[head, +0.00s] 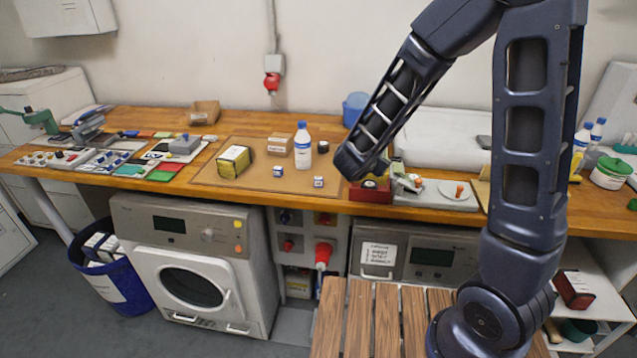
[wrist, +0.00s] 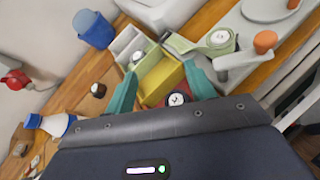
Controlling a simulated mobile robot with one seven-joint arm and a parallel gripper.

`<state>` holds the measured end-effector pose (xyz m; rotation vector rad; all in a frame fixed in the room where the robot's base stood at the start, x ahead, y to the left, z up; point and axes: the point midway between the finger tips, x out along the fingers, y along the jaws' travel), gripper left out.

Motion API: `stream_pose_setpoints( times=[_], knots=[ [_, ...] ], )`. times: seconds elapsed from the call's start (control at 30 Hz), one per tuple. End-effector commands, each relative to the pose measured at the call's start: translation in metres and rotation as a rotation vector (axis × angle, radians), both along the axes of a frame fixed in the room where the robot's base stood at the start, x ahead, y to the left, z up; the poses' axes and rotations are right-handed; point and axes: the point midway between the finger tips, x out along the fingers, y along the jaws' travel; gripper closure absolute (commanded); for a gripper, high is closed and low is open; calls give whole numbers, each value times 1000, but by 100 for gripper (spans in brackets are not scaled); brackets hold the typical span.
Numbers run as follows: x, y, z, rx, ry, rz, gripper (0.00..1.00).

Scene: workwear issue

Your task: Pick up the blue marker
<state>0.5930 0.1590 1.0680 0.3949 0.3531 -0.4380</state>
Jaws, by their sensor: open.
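I cannot make out a blue marker in either view. My gripper (wrist: 162,84) is open, with its two teal fingers apart and nothing seen between their tips. The fingers point at a yellow compartment (wrist: 161,80) of a small organiser. A red compartment (wrist: 180,109) with a round black-and-white item (wrist: 177,99) lies near the right finger. The organiser's red part also shows in the head view (head: 371,195), just below the end of my arm. My arm hides part of the organiser there, and the fingers are not clear in that view.
A blue cup (wrist: 93,29) and a white bottle with a blue cap (head: 302,146) stand near the organiser. A tape dispenser (wrist: 232,52) is beside it. A yellow-black package (head: 234,161) and two small blue-white boxes (head: 278,172) lie on the brown mat (head: 262,183).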

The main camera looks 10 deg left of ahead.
Motion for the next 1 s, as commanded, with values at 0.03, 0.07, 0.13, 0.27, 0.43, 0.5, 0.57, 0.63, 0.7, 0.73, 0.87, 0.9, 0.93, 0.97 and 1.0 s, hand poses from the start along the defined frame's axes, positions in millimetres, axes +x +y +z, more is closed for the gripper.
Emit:
stream_pose_setpoints(
  times=[0.03,0.07,0.13,0.27,0.43,0.5,0.57,0.63,0.7,0.73,0.87,0.9,0.93,0.97,1.0],
  knots=[
    [-3,23,-13,-45,7,82,45],
    [-4,36,-20,-71,9,132,45],
    [-9,67,-36,-128,10,249,45],
    [-25,117,-65,-216,10,444,45],
    [-44,159,-91,-284,7,611,45],
    [-49,167,-96,-297,6,645,45],
    [-50,171,-99,-303,5,661,45],
    [-48,173,-101,-305,4,667,45],
    [-43,173,-103,-306,5,665,45],
    [-40,173,-104,-306,5,665,45],
    [-23,176,-111,-305,5,663,45],
    [-18,177,-113,-305,6,664,45],
    [-14,178,-115,-304,5,664,45],
    [-10,178,-116,-304,6,663,45],
    [-6,179,-118,-304,5,662,45]
  ],
)
